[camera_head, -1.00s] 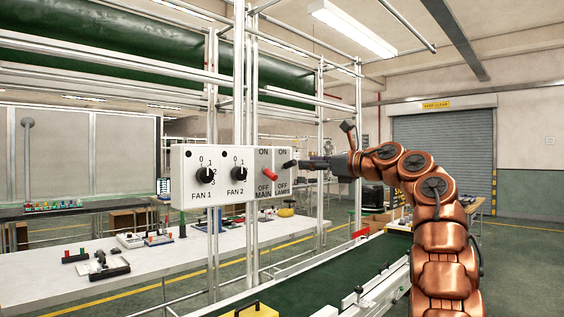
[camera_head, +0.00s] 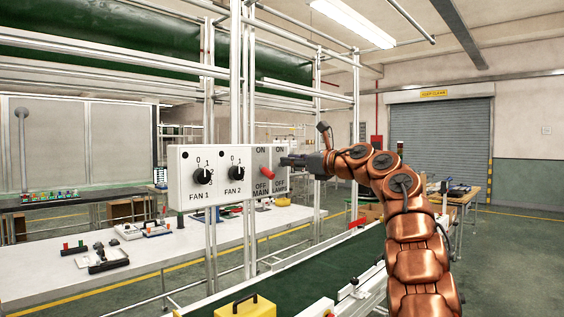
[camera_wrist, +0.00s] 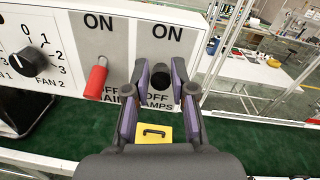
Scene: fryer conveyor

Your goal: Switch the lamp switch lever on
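The lamp switch lever (camera_wrist: 161,72) is black and sits under the right-hand ON label, above the OFF LAMPS label, in the wrist view. Its tip points towards the camera and its lower part is partly hidden. My gripper (camera_wrist: 160,80) is open, with one finger on each side of the lever. Whether either finger touches it I cannot tell. In the head view, my gripper (camera_head: 287,161) reaches the right end of the white control panel (camera_head: 217,197) and covers the lamp lever.
The red main lever (camera_wrist: 96,80) hangs down just left of my left finger. Two fan knobs, FAN 1 (camera_head: 203,176) and FAN 2 (camera_head: 237,173), are further left. The green conveyor (camera_head: 320,272) and a yellow box (camera_head: 247,306) lie below.

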